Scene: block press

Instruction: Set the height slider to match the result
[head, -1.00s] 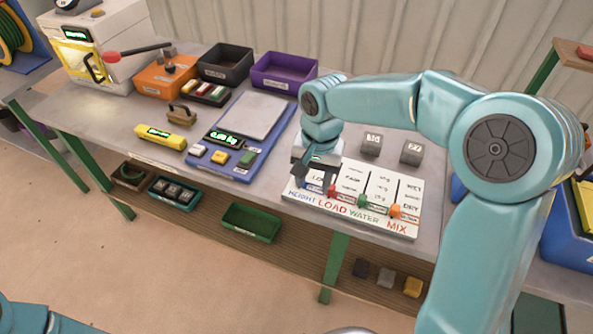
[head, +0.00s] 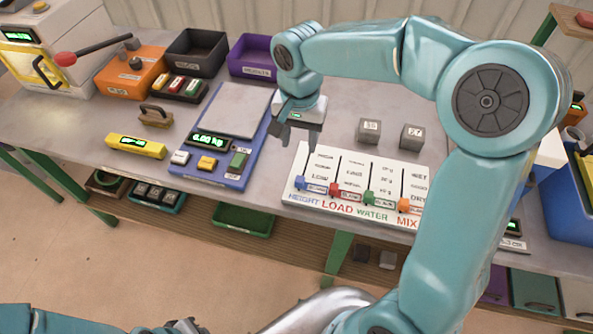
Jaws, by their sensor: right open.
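The white slider board (head: 343,215) lies on the table with HEIGHT, LOAD, WATER and MIX columns. The blue height slider (head: 300,183) is at the low, near end of its track, beside LOW. The red load slider (head: 335,190), green water slider (head: 370,198) and orange mix slider (head: 404,205) also sit at their near ends. My right gripper (head: 298,140) is open and empty, fingers down, just beyond the board's far left corner, apart from the blue slider. Part of my left arm shows at the bottom left; its gripper's jaws cannot be made out.
A blue scale (head: 262,140) with a lit display (head: 208,139) stands left of the board. Two grey blocks (head: 369,131) (head: 411,137) stand behind the board. A yellow tool (head: 136,146) with a lit display lies further left.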

